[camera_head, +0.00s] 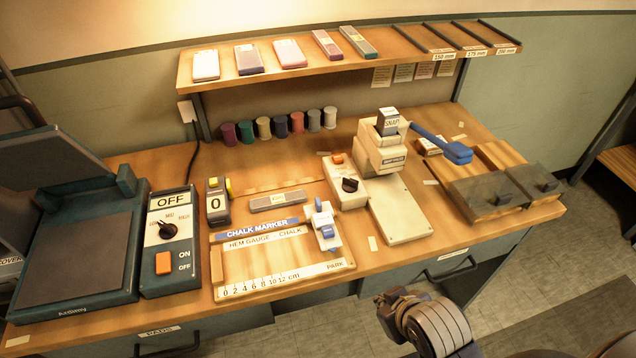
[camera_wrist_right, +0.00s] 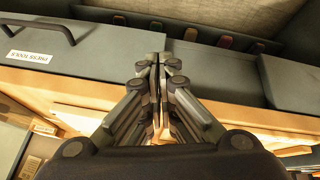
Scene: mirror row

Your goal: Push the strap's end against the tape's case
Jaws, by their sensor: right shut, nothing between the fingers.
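I cannot make out a strap or a tape with certainty in either view. A small dark case with a yellow part and a "0" on its front (camera_head: 217,202) stands on the bench, left of a grey bar with a yellowish label (camera_head: 278,201). My right gripper (camera_head: 392,298) is in front of the bench's front edge in the head view, apart from everything on the bench. In the right wrist view its fingers (camera_wrist_right: 158,64) are shut together with nothing between them. My left gripper is in neither view.
A chalk marker board (camera_head: 285,272) lies at the bench's front, by a dark heat press (camera_head: 75,250) and its switch box (camera_head: 170,245). A cream snap press (camera_head: 385,150) stands to the right. A shelf (camera_head: 390,52) runs above. Drawers (camera_wrist_right: 70,50) sit under the bench.

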